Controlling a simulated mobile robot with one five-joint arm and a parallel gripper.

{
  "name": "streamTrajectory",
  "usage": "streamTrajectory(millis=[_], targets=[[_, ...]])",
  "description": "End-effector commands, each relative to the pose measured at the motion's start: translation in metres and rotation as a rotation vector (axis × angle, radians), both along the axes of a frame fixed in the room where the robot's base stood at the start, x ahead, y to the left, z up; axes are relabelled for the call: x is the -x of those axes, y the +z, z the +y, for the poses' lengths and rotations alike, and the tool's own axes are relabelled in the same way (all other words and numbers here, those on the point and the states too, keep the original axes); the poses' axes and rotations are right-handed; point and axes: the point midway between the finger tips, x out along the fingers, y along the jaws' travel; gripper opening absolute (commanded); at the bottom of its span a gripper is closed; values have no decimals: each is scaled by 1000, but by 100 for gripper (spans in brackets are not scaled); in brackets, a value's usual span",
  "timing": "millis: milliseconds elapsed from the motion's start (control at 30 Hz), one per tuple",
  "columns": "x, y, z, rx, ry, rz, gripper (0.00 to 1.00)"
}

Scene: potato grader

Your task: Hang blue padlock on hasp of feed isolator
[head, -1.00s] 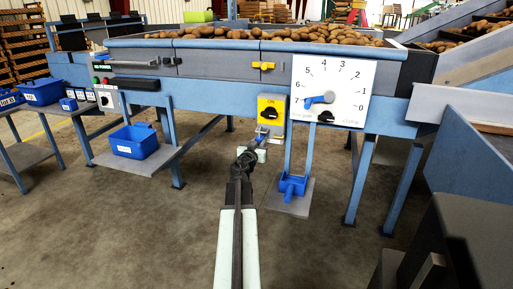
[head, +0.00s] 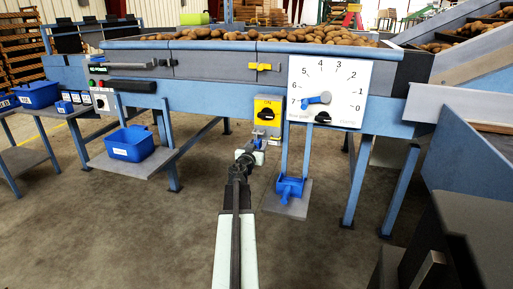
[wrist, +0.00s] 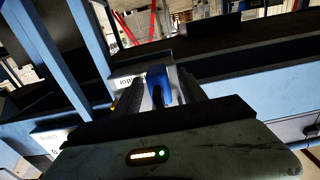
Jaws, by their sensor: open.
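The feed isolator (head: 268,110) is a yellow box with a black rotary switch, fixed to the blue frame in the middle of the head view. A blue padlock (head: 258,143) shows small just below it. In the wrist view the blue padlock (wrist: 160,85) stands between my two dark fingers, below a white label. My gripper (head: 256,152) is just under the isolator; in the wrist view my gripper (wrist: 158,92) is open around the padlock. The hasp and shackle are too small or hidden, so I cannot tell whether the padlock hangs on the hasp.
A white dial board (head: 331,92) with a blue pointer is right of the isolator. A blue holder (head: 289,188) stands on a low plate below it. A blue bin (head: 131,143) sits on a shelf at left. Blue legs flank the arm; the floor in front is clear.

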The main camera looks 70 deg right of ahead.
Motion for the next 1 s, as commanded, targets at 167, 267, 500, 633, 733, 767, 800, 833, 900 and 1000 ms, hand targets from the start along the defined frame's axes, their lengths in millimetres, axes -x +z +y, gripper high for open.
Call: streamTrajectory(millis=[167, 267, 500, 633, 733, 767, 800, 833, 900, 1000], targets=[[1, 0, 13, 0, 1, 0, 49], [2, 0, 31, 0, 2, 0, 49], [6, 0, 75, 0, 1, 0, 49], [6, 0, 79, 0, 1, 0, 49], [5, 0, 78, 0, 0, 0, 49], [5, 0, 78, 0, 0, 0, 49], [5, 0, 78, 0, 0, 0, 49], [5, 0, 78, 0, 0, 0, 49], [-2, 0, 82, -6, 2, 1, 49], [-38, -4, 103, -50, 8, 13, 49]])
